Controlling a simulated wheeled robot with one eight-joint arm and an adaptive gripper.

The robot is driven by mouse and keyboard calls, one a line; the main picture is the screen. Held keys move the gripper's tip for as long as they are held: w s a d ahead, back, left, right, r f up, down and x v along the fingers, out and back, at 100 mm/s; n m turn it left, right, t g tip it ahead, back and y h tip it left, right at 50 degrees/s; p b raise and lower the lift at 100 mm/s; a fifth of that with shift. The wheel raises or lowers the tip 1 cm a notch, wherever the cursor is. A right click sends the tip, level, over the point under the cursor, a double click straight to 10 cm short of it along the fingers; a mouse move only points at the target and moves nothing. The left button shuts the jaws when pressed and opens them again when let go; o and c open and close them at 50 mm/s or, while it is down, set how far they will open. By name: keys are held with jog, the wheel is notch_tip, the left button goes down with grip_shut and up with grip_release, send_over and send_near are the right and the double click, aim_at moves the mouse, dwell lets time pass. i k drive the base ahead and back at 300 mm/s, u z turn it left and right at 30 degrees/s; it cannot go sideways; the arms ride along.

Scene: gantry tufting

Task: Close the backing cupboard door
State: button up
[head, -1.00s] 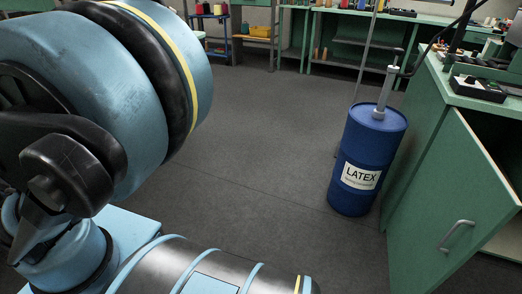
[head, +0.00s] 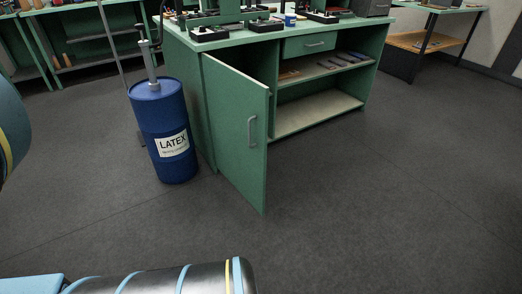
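The green cupboard door (head: 236,135) stands wide open in the head view, swung out from the left side of the green cupboard (head: 373,62). It has a grey bar handle (head: 252,132) near its free edge. Behind it the cupboard shows a shelf (head: 330,66) with a few small items and a pale bottom board (head: 318,112). Part of my arm shows at the lower left and left edge, well apart from the door. My gripper is outside the picture.
A blue latex drum (head: 161,130) with a pump on top stands just left of the door. The workbench top (head: 215,36) carries tools and black trays. Another bench (head: 413,43) stands at the back right. The grey floor (head: 375,215) in front and to the right is clear.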

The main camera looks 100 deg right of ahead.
aim_at(237, 103)
jog(key=z, duration=3.75)
jog(key=i, duration=1)
jog(key=z, duration=0.75)
jog(key=k, duration=0.1)
jog(key=u, duration=0.2)
